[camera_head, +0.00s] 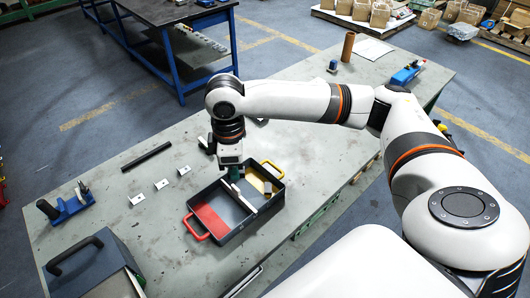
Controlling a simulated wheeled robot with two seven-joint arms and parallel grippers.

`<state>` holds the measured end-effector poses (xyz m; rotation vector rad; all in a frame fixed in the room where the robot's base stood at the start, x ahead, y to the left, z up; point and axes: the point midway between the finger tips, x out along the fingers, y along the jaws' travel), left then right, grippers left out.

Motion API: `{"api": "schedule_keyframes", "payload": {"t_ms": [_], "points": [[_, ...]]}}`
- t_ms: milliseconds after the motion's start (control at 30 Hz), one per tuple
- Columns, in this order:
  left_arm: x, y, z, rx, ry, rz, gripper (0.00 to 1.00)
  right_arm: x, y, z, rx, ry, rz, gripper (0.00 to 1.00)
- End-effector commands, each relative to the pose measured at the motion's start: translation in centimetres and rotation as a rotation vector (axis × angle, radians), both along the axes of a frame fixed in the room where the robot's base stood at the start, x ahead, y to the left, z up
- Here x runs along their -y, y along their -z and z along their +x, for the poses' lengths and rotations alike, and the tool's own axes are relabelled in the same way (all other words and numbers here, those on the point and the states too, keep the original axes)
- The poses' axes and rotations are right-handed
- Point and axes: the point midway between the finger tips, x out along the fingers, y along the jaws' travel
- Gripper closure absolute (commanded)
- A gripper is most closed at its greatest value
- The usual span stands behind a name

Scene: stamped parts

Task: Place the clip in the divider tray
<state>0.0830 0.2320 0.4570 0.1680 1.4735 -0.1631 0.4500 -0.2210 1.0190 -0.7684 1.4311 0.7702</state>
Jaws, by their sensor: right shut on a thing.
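The divider tray (231,237) is a dark box on the bench, with a red handle at its front left and a yellow handle at its back right. Inside, it has a red-floored section, a grey middle and a yellowish section behind a pale divider. My right gripper (234,178) points down over the tray's back-left part. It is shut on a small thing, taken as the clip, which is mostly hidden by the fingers. Three small silvery clips (161,184) lie in a row on the bench left of the tray. My left gripper is out of view.
A black bar (146,159) lies behind the clips. A blue holder (67,208) stands at the left, and a dark grey box with a handle (97,268) at the front left. A brown tube (348,47) stands far back. Bare bench surrounds the tray's left.

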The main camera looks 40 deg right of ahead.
Motion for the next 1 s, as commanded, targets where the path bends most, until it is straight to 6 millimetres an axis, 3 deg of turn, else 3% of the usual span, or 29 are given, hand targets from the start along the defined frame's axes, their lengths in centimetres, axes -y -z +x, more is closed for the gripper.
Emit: {"api": "schedule_keyframes", "payload": {"t_ms": [300,600,800,1000], "points": [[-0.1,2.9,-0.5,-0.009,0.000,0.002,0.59,3.6,3.2,4.1,0.000,-0.728,0.001,1.00],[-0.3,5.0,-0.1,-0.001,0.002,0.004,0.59,7.6,6.2,6.7,0.001,-1.409,0.002,1.00],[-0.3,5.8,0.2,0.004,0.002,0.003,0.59,9.5,7.5,7.5,0.002,-1.726,0.001,1.00],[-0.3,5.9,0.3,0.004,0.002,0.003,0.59,10.3,8.6,7.7,0.000,-1.852,0.003,1.00]]}}
